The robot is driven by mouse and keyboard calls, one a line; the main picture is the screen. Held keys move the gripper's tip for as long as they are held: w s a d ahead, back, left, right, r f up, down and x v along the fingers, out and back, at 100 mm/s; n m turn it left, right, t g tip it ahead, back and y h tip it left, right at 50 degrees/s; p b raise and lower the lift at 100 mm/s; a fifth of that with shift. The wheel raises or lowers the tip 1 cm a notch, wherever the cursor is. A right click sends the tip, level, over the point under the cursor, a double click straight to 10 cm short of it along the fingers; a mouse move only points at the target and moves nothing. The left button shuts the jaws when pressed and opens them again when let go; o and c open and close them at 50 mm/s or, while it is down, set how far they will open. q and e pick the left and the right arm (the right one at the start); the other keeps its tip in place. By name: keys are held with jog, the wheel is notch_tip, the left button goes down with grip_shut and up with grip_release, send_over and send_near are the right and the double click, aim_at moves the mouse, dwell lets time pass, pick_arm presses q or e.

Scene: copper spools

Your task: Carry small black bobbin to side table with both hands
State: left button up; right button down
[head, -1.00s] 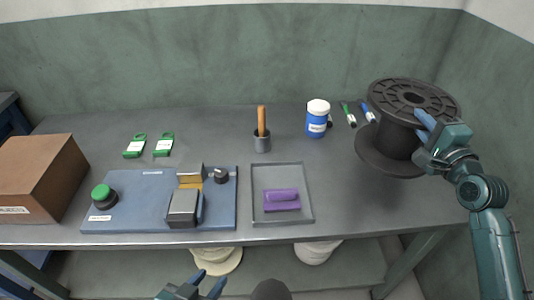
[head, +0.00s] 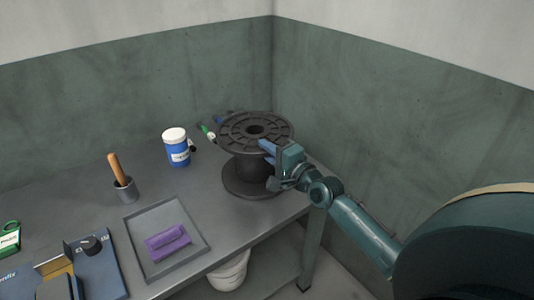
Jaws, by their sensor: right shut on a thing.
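The small black bobbin (head: 248,172) stands upright on the grey workbench (head: 205,213), near its right end by the wall corner. It has a wide ribbed top flange with a dark centre hole, a narrower core and a wide lower flange. My right gripper (head: 272,158) reaches in from the right at the bobbin's right side and is shut on it, just under the top flange. One of its fingers is partly hidden. My left gripper is outside the view. No side table can be made out.
Walls stand close behind and right. A white bucket (head: 229,272) is below.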

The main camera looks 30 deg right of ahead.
jog(key=shift+r, duration=0.15)
jog(key=c, duration=1.9)
grip_release()
jog(key=shift+f, duration=0.35)
jog(key=o, duration=0.5)
jog(key=shift+c, duration=0.2)
jog(key=shift+r, duration=0.1)
